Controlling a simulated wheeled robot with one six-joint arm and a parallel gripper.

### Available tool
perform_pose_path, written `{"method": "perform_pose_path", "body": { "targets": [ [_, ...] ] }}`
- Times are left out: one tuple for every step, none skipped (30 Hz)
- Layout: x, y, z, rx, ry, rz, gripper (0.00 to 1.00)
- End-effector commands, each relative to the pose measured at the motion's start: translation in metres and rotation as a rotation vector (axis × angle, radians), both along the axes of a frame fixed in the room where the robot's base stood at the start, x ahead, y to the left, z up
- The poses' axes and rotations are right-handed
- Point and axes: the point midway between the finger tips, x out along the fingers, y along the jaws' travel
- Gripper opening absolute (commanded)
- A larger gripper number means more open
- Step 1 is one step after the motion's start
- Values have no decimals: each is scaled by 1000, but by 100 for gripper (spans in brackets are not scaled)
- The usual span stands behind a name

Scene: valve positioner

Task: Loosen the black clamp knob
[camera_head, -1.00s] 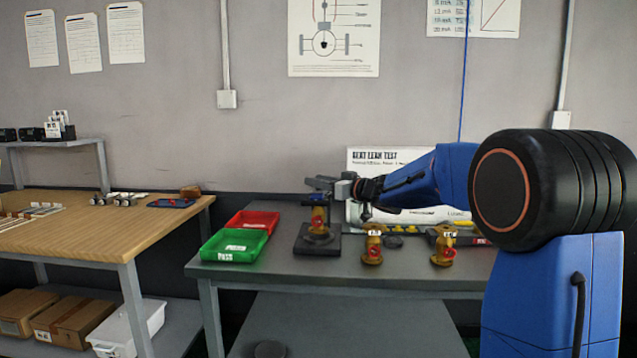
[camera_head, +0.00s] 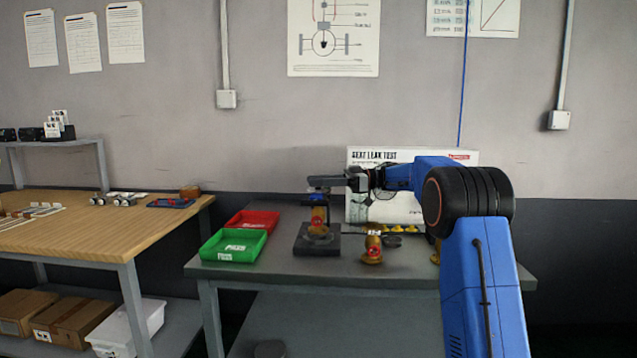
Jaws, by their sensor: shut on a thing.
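A brass valve (camera_head: 318,215) stands upright in a dark clamp fixture (camera_head: 316,247) on the grey bench. My gripper (camera_head: 322,183) reaches in from the right, level, at the top of the fixture. Its jaws are shut on the black clamp knob above the valve. The jaws and the small size of the view hide most of the knob, so its turn cannot be read.
A green tray (camera_head: 233,258) and a red tray (camera_head: 252,212) lie left of the fixture. A second brass valve (camera_head: 373,248) stands to its right. Another is mostly hidden behind my arm. A white seat leak test panel (camera_head: 356,207) stands behind.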

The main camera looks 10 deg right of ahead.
Motion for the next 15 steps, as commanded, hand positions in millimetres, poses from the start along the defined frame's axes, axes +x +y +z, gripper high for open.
{"method": "perform_pose_path", "body": {
  "targets": [
    [2,0,0,1,-1,26,11],
    [1,0,0,1,-1,41,11],
    [1,0,0,1,-1,60,11],
    [1,0,0,1,-1,73,11],
    [1,0,0,1,0,86,11],
    [1,0,0,1,-2,99,11],
    [1,0,0,1,-2,109,11],
    [1,0,0,1,-2,117,11],
    [1,0,0,1,-2,126,11],
    [1,0,0,1,-2,132,11],
    [1,0,0,1,-2,137,11],
    [1,0,0,1,-2,144,11],
    [0,0,0,1,-2,147,11],
    [0,0,1,1,-2,149,11],
    [0,0,1,1,-2,152,11]
  ]
}}
